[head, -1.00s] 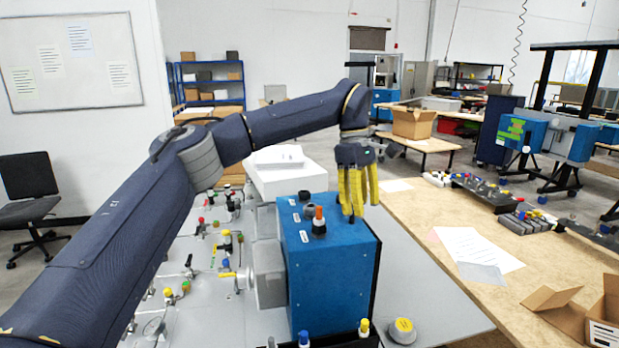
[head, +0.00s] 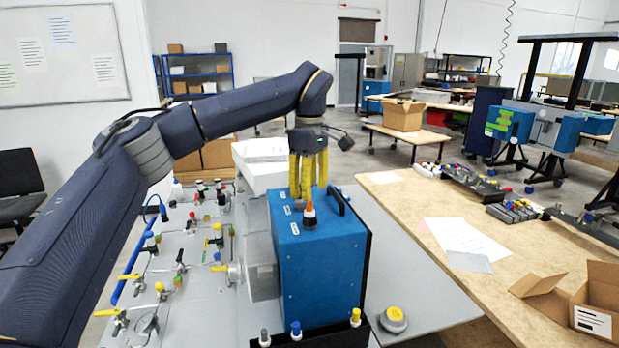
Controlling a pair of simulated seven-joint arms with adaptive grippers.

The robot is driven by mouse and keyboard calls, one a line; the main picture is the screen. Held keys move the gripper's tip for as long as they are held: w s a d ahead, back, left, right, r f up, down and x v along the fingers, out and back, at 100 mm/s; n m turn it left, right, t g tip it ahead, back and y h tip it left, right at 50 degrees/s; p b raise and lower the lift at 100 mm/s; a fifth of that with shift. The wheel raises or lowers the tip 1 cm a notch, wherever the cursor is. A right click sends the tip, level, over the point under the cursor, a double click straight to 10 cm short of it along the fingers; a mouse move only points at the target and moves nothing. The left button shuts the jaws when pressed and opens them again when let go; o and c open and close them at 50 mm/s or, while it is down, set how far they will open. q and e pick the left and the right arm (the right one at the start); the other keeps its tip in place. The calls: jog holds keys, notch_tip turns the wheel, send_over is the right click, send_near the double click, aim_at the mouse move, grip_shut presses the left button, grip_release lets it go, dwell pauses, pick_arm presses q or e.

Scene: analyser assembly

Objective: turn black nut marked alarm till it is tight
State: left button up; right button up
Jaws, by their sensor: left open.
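The blue analyser box (head: 325,270) stands in the middle of the head view. On its top is a black nut (head: 309,221) with an orange tip above it, beside a row of small white labels too small to read. I cannot tell which label says alarm. My left gripper (head: 305,198), with yellow fingers, points down over the far part of the box top. It is open, and its fingers hide the spot where another dark fitting could be. I cannot tell whether the fingertips touch anything. My right gripper is not in view.
A black handle (head: 337,200) stands on the box top, right of my fingers. A grey panel (head: 200,290) with valves and coloured knobs lies left. A yellow-topped button (head: 394,316) sits right of the box. A wooden table (head: 440,220) with papers and cartons is further right.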

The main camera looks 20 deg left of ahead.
aim_at(309, 210)
pick_arm(q)
jog(key=shift+f, duration=4.15)
grip_shut()
jog(key=m, duration=0.6)
jog(key=shift+m, duration=0.3)
jog(key=m, duration=0.6)
grip_release()
